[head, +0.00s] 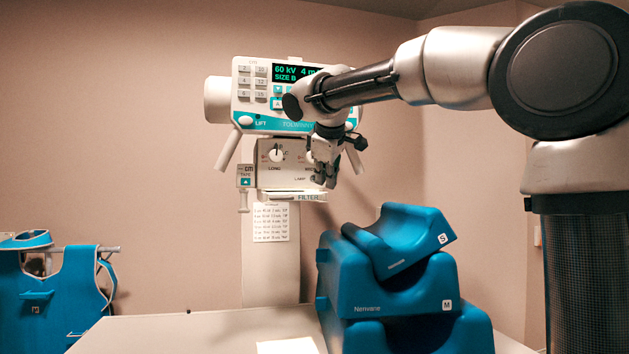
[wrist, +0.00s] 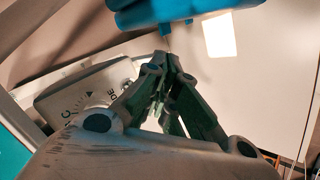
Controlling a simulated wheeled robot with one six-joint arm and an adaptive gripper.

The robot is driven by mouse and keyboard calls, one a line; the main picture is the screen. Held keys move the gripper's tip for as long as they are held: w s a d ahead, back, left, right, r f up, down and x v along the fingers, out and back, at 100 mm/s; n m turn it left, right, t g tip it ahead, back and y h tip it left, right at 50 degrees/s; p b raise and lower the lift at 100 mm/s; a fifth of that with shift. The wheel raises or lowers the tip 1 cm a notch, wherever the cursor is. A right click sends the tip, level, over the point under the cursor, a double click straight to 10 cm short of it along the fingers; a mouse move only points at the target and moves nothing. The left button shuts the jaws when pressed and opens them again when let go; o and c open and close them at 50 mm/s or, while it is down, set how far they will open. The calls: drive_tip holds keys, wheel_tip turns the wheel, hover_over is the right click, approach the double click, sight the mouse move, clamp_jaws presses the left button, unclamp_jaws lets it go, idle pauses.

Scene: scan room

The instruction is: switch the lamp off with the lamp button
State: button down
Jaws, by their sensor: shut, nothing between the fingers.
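The control box (head: 285,170) under the display head carries a knob marked LONG and, at its lower right, small lettering that seems to read LAMP (head: 300,180). I cannot make out the lamp button itself; my gripper covers that corner in the head view. My gripper (head: 325,182) hangs fingers-down in front of the box's right side, shut and empty. In the wrist view its shut fingers (wrist: 161,62) are to the right of the box's knob face (wrist: 92,98). I cannot tell whether they touch the box. No lamp light is clearly visible.
Above the box is a display head (head: 262,92) with keys and green text. Blue foam blocks (head: 395,275) stand on the white table (head: 190,330) below right. A blue apron (head: 75,290) hangs at left.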

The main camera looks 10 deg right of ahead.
sight(321, 192)
drive_tip(key=shift+w, duration=1.6)
drive_tip(key=shift+w, duration=0.45)
drive_tip(key=shift+w, duration=0.35)
idle(0.8)
drive_tip(key=shift+s, duration=0.8)
drive_tip(key=shift+s, duration=2.55)
